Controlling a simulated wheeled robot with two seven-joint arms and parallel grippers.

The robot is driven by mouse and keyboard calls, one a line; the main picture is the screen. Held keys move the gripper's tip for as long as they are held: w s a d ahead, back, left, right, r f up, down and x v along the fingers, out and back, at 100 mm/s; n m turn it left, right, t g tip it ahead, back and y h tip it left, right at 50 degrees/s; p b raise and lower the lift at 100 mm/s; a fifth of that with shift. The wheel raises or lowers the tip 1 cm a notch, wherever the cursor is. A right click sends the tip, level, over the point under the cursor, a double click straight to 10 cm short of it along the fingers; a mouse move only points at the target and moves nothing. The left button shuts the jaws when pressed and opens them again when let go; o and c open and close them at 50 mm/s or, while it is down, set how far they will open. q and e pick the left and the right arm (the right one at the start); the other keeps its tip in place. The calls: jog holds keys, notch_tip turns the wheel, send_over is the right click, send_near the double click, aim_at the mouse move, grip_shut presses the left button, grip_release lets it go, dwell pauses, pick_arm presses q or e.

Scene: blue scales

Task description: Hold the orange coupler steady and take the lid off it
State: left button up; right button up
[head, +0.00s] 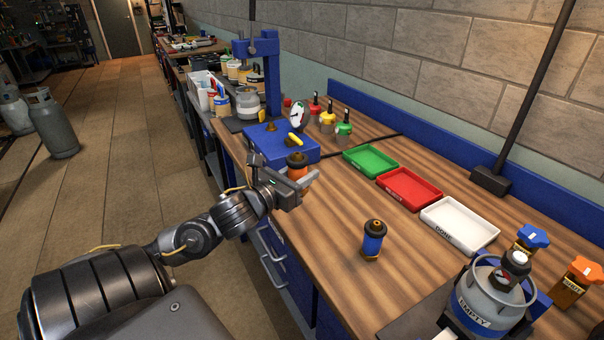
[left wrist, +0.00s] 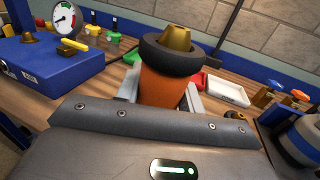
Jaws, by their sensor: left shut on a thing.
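The orange coupler (head: 299,170) is upright at the left part of the bench. My left gripper (head: 304,181) is shut around its orange body. In the left wrist view the orange body (left wrist: 161,86) stands between the two fingers, with a black ring (left wrist: 166,57) and a brass top (left wrist: 178,39) above. Whether that top piece is the lid I cannot tell. The coupler's lower end is hidden by the gripper, so I cannot tell whether it touches the bench. My right gripper is not in view.
A blue box (head: 268,143) with a gauge (head: 298,117) stands just behind the coupler. Green (head: 371,160), red (head: 410,188) and white (head: 460,222) trays lie to the right. A blue coupler (head: 373,240) and a grey cylinder (head: 490,298) stand nearer. The wood between is clear.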

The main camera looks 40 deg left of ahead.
pick_arm(q)
grip_shut()
jog(key=shift+d+r, duration=0.15)
jog(key=shift+d, duration=0.1)
jog(key=s+d+f+m+h, duration=0.1)
jog(key=d+f+m+h, duration=0.1)
jog(key=d, duration=0.4)
jog(key=s+d+f+m+g+h, duration=0.1)
jog(key=d+f+m+h, duration=0.1)
jog(key=d+f+h, duration=0.2)
jog(key=s+d+f+m+g+h, duration=0.1)
jog(key=d+f+m+h, duration=0.1)
jog(key=d, duration=0.6)
jog(key=shift+d+f+h, duration=0.2)
jog(key=shift+f+h, duration=0.4)
jog(key=shift+f, duration=0.75)
jog(key=shift+w+d, duration=0.1)
jog(key=shift+d, duration=0.05)
jog(key=s+d+m+g+h, duration=0.1)
jog(key=d+m+g+h, duration=0.1)
jog(key=d, duration=0.3)
jog(key=s+d+r+m+g+h, duration=0.1)
jog(key=d+m+g+h, duration=0.2)
jog(key=d, duration=0.3)
jog(key=s+d+r+m+g+h, duration=0.1)
jog(key=d+m+g+h, duration=0.2)
jog(key=d+g, duration=0.1)
jog(key=shift+s+d+g, duration=0.15)
jog(key=shift+d+g, duration=0.15)
jog(key=shift+d, duration=0.35)
